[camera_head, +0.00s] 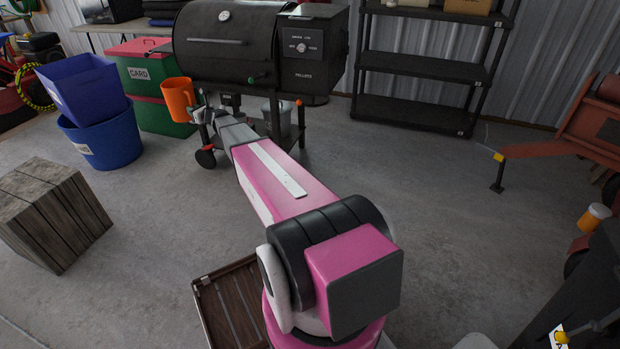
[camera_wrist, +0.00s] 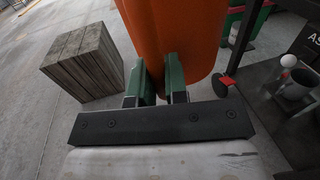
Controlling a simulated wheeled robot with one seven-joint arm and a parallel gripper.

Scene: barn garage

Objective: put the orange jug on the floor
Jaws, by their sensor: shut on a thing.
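The orange jug (camera_head: 178,98) is held up in the air at the end of my outstretched arm, in front of the black grill in the head view. In the wrist view the jug (camera_wrist: 178,40) fills the top middle, and its upper part is cut off by the frame. My gripper (camera_wrist: 161,78) has its two green fingers close together, shut on the jug's near side. In the head view my gripper (camera_head: 203,112) is small and partly hidden by my arm. The concrete floor (camera_head: 170,215) lies below the jug, with a visible gap.
A wooden block (camera_head: 50,215) stands on the left. Blue bins (camera_head: 100,135) and a green and red box (camera_head: 150,75) stand behind. The grill (camera_head: 240,50) is close behind the jug. A brown slatted panel (camera_head: 235,305) lies near my base. Floor between block and grill is clear.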

